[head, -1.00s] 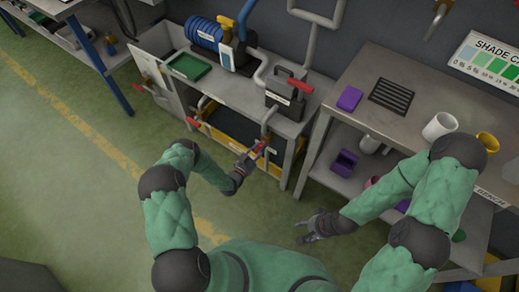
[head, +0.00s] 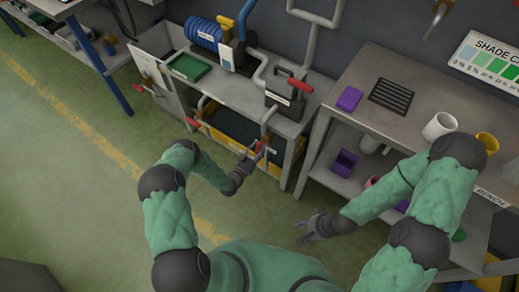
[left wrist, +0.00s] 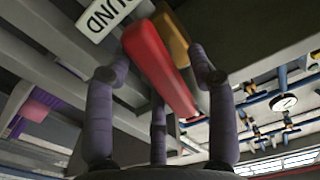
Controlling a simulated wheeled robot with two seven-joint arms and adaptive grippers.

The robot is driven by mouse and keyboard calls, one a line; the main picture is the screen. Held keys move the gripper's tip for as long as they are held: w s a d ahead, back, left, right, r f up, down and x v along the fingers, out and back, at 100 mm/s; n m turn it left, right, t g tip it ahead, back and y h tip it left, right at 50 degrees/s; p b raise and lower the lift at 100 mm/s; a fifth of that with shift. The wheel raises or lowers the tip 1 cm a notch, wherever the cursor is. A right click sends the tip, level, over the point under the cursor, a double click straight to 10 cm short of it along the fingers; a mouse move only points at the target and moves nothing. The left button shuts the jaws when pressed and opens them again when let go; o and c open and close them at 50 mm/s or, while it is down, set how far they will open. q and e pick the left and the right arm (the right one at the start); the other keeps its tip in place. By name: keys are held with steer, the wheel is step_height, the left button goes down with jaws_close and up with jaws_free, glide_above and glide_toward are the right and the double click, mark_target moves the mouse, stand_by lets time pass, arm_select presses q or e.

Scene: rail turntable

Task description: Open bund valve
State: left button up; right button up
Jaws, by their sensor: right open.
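The bund valve's red lever (left wrist: 158,65) shows in the left wrist view, beside a yellow-brown part and a white label (left wrist: 110,15) reading "UND". My left gripper (left wrist: 158,75) is open, with its fingers spread on either side of the lever. Whether any finger touches it is unclear. In the head view my left gripper (head: 252,152) is at the front right of the bench unit, by the red valve (head: 265,142), which it partly hides. My right gripper (head: 306,226) is open and empty, low over the floor.
The unit has other red handles (head: 193,121) (head: 300,86), a green tray (head: 189,67) and a blue coil (head: 205,33). A steel bench (head: 355,128) with purple blocks and mugs stands right. Green floor in front is clear.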

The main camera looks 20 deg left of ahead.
arm_select(q)
steer(key=v, duration=1.2)
stand_by(0.6)
steer(key=s+d+r+n+g+y+p, duration=0.1)
steer(key=s+d+r+n+g+p, duration=0.2)
steer(key=s+g, duration=0.5)
steer(key=s+d+r+n+g+y+p, duration=0.1)
steer(key=s+d+r+n+g+p, duration=0.3)
steer(key=s+d+r+g, duration=0.4)
steer(key=s+n, duration=0.1)
steer(key=s, duration=0.3)
steer(key=shift+g, duration=0.3)
steer(key=shift+r, duration=0.1)
